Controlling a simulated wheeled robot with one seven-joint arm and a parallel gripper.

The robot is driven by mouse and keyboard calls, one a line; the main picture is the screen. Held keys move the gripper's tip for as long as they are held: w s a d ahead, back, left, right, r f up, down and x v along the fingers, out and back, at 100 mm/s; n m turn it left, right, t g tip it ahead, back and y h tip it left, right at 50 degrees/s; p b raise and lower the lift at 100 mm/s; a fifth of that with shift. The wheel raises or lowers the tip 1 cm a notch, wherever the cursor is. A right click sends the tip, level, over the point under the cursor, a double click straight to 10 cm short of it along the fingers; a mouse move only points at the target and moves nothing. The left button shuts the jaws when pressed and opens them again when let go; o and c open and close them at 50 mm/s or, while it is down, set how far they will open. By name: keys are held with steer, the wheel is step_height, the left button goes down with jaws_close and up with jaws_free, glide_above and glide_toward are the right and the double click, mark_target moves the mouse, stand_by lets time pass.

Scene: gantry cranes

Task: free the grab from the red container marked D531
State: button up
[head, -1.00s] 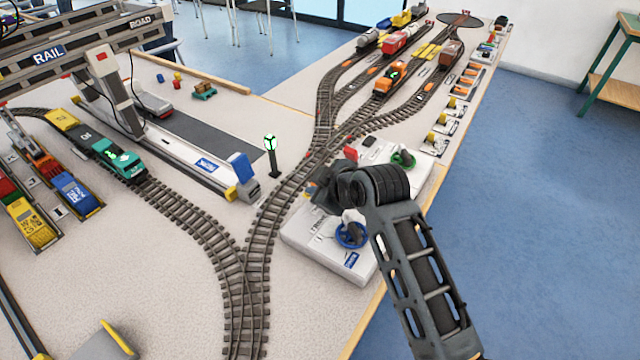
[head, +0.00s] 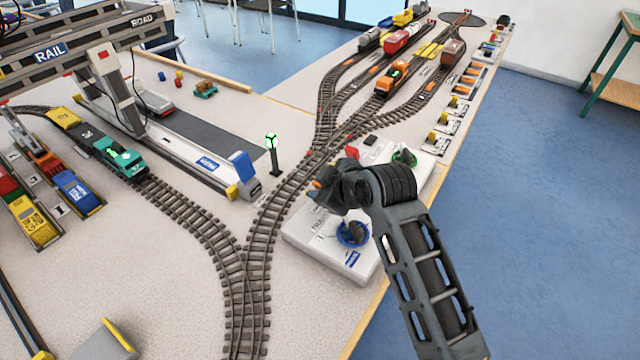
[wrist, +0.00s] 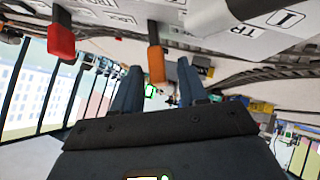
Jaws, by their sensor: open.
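A control box (head: 330,245) lies near the table's right edge, with a blue handwheel (head: 352,233), a green handwheel (head: 404,158) and levers. My gripper (head: 322,194) is over its left part in the head view. In the wrist view, my gripper (wrist: 158,66) is open, and an orange-handled lever (wrist: 156,64) shows between its fingers, apparently not clamped. A red-handled lever (wrist: 61,36) stands to the left there. A red container (head: 6,187) is partly cut off at the head view's left edge; its marking is unreadable. I cannot make out the grab clearly.
The gantry crane (head: 105,85) marked RAIL and ROAD spans the upper left. A teal locomotive (head: 122,160) stands on the track below it. A signal post (head: 273,155) stands left of the control box. Blue and yellow containers stand at left.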

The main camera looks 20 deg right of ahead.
steer(key=v, duration=0.6)
steer(key=shift+s+r, duration=0.2)
steer(key=shift+s, duration=0.05)
